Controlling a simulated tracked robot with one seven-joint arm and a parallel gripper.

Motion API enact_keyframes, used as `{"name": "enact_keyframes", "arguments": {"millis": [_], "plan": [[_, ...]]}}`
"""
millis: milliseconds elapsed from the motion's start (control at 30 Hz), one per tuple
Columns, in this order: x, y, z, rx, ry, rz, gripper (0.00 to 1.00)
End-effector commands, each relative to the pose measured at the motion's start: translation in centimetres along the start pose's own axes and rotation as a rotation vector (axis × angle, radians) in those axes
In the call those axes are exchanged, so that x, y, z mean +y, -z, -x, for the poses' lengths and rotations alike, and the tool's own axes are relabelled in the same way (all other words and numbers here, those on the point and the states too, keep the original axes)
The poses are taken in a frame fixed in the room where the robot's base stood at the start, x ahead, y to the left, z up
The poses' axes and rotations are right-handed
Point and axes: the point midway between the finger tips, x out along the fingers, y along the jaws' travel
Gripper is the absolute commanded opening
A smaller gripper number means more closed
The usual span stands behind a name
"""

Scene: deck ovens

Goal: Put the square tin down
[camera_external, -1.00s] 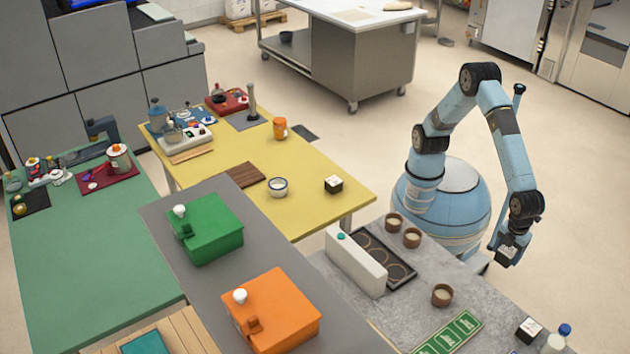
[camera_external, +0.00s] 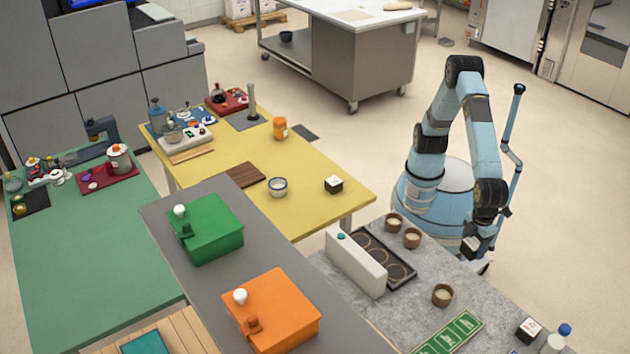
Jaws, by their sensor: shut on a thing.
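My gripper (camera_external: 472,246) points down by the far right edge of the grey stone counter (camera_external: 455,283), at the right of the view. It is shut on a small, dark, boxy thing, which I take to be the square tin. The fingers and my arm hide most of it, so its faces and exact tilt cannot be made out. I cannot tell whether it touches the counter.
The counter holds brown cups (camera_external: 442,295), a dark tray with round wells (camera_external: 386,256), a white panel (camera_external: 355,262), a green card (camera_external: 450,335) and a black-and-white cube (camera_external: 529,330). A similar cube (camera_external: 334,184) sits on the yellow table (camera_external: 315,215).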

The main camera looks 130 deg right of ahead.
Motion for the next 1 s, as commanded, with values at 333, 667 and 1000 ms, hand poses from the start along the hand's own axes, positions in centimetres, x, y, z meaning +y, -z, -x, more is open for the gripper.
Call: {"name": "enact_keyframes", "arguments": {"millis": [333, 667, 1000], "plan": [[8.5, 13.3, 0.0, 0.0, 0.0, -0.263, 0.3], [18.8, 23.5, 0.0, -0.001, 0.0, -0.504, 0.3], [31.5, 31.3, -0.1, -0.001, -0.001, -0.756, 0.3]]}}
